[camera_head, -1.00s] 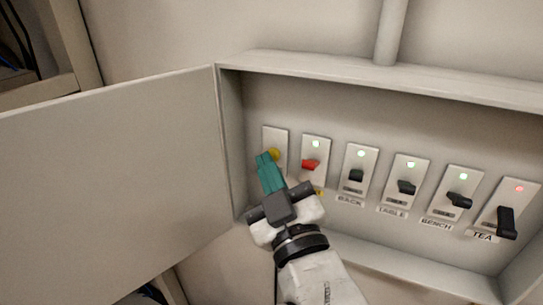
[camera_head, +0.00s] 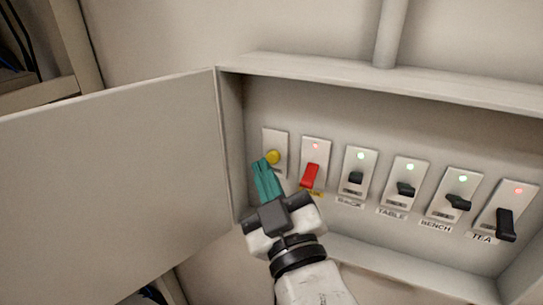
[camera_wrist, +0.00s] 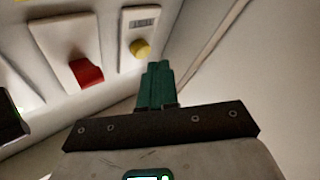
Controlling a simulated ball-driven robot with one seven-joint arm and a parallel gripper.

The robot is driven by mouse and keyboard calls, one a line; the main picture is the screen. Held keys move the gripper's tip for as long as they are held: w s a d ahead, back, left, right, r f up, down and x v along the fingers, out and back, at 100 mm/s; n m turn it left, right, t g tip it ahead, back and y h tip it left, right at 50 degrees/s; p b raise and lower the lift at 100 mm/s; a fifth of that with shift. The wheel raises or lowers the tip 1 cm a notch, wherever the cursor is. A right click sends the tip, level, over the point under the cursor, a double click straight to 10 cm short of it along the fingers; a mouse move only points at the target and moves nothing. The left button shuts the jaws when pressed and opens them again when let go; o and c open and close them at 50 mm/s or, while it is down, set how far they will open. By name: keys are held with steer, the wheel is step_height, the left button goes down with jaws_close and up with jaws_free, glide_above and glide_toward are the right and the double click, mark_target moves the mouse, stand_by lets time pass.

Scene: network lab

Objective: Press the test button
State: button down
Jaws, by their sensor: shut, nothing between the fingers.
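The test button is a round yellow button (camera_head: 272,157) on a pale plate at the left end of the row in the open wall box. It also shows in the wrist view (camera_wrist: 140,48), just above and left of the fingertips. My gripper (camera_head: 262,163) has teal fingers, shut and empty, with tips just below and left of the button in the head view. I cannot tell whether they touch it. Beside the button, a red switch (camera_head: 310,175) points down under a red light; it also shows in the wrist view (camera_wrist: 86,73).
Black switches labelled RACK (camera_head: 356,178), TABLE (camera_head: 405,189) and BENCH (camera_head: 458,202) have green lights. TEA (camera_head: 505,224) points down under a red light. The open box door (camera_head: 110,190) fills the left side. The box rim (camera_head: 400,84) surrounds the switches.

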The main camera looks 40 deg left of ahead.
steer(key=s, duration=0.2)
steer(key=s+d+p, duration=0.1)
steer(key=s, duration=0.2)
steer(key=shift+d, duration=0.1)
stand_by(0.5)
stand_by(0.7)
